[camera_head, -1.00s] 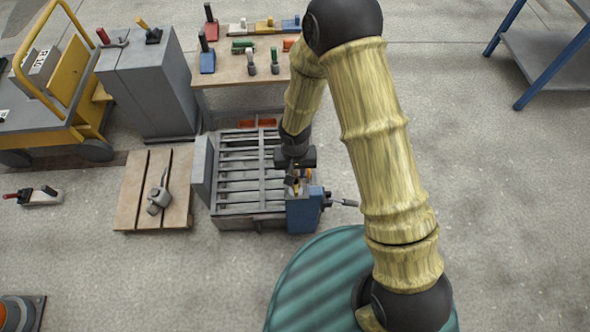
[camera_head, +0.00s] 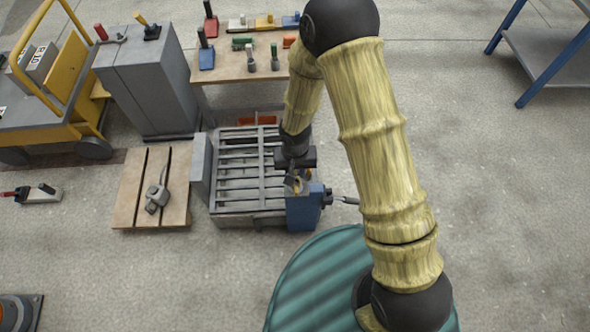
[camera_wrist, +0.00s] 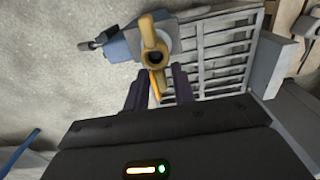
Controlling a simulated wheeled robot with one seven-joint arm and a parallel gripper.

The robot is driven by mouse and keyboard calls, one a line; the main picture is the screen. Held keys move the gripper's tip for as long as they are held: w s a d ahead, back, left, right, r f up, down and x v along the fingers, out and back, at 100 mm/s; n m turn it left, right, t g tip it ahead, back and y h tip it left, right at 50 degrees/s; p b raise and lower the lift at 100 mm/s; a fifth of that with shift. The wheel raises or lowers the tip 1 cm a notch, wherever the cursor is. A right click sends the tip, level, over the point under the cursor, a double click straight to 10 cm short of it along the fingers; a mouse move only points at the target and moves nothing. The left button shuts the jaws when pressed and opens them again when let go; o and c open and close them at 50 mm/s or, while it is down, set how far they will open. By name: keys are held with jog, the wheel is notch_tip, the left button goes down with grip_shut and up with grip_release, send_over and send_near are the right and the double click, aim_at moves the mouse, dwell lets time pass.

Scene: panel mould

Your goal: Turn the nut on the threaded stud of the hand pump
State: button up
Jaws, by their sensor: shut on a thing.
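The hand pump is a blue block (camera_head: 302,212) with a grey handle sticking out to the right, at the front right corner of the slatted grey panel mould. It also shows in the wrist view (camera_wrist: 122,47). A yellow winged nut (camera_wrist: 152,35) with a dark centre hole sits at the block; the stud itself I cannot make out. My gripper (camera_wrist: 158,88) has its two dark fingers on either side of the nut's lower wing and is shut on it. In the head view my gripper (camera_head: 292,181) is just above the pump and partly hides the nut.
The slatted mould (camera_head: 248,220) lies left of the pump. A wooden pallet (camera_head: 126,208) with a grey tool is further left. A workbench (camera_head: 232,76) with several tools stands behind.

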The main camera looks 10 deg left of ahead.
aim_at(295, 173)
jog(key=shift+f+b, duration=0.55)
jog(key=shift+f, duration=0.2)
jog(key=o, duration=1.1)
jog(key=shift+c, duration=0.2)
jog(key=shift+r, duration=0.1)
notch_tip(295, 173, up, 17)
jog(key=p, duration=0.6)
jog(key=shift+r, duration=0.15)
